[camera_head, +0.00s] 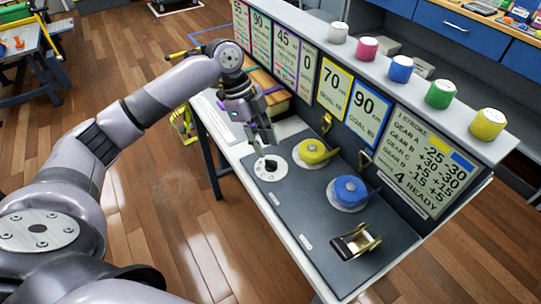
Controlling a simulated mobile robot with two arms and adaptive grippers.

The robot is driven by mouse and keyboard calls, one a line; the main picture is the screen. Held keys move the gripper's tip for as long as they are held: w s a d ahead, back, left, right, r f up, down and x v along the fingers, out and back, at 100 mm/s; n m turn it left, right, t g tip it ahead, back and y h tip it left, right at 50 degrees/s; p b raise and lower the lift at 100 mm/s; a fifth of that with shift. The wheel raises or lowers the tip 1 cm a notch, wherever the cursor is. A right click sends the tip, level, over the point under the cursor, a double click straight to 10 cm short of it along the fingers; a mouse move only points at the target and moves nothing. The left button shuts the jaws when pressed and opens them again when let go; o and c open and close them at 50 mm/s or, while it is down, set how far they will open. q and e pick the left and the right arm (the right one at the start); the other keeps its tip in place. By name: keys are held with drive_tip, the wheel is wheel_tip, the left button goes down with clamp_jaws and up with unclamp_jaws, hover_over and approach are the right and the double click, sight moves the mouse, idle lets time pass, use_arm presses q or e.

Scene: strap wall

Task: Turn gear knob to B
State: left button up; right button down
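The gear knob (270,164) is a small black pointer on a round white dial, set in the dark panel near the table's left edge. Its letters are too small to read, so I cannot tell which setting it points at. My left gripper (262,143) hangs just above and behind the knob, its grey and purple fingers pointing down. I see no clear contact with the knob, and the finger gap is too small to judge. My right gripper is out of view.
A yellow spool (312,151), a blue spool (349,191) and a metal ratchet buckle (355,241) sit on the panel (300,205). Behind stands a wall with several cards, including a gear chart (428,160). Several coloured cylinders line its top ledge (385,85).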

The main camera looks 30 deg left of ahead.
sight(272, 161)
use_arm(q)
drive_tip(key=x, duration=0.4)
drive_tip(key=shift+d+f, duration=0.3)
drive_tip(key=shift+f, duration=0.25)
clamp_jaws()
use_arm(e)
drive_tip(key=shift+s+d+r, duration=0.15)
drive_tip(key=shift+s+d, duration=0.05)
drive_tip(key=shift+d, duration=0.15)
use_arm(q)
drive_tip(key=shift+f, duration=0.1)
